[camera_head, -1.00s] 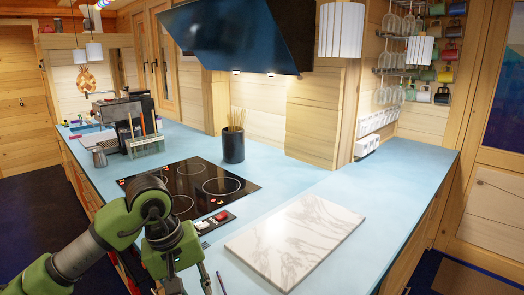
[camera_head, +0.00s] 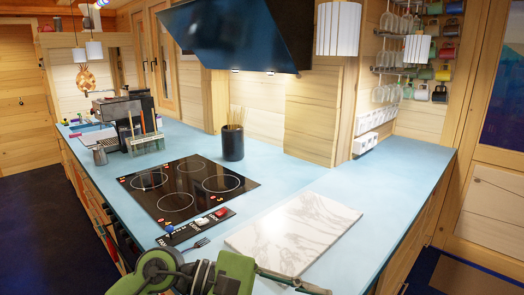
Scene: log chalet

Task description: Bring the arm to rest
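My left arm, green and dark grey, comes in at the bottom of the head view. Its gripper (camera_head: 292,283) is low at the bottom edge, in front of the near edge of the marble board. A thin dark green and grey part points right from the green wrist there. The bottom edge of the view cuts it off, so I cannot tell whether the fingers are open or shut, or whether anything is between them. My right gripper is not in view.
A white marble board (camera_head: 295,232) lies on the blue counter (camera_head: 400,165). Behind are a black cooktop (camera_head: 187,188) and a dark utensil holder (camera_head: 233,143). The right counter is clear.

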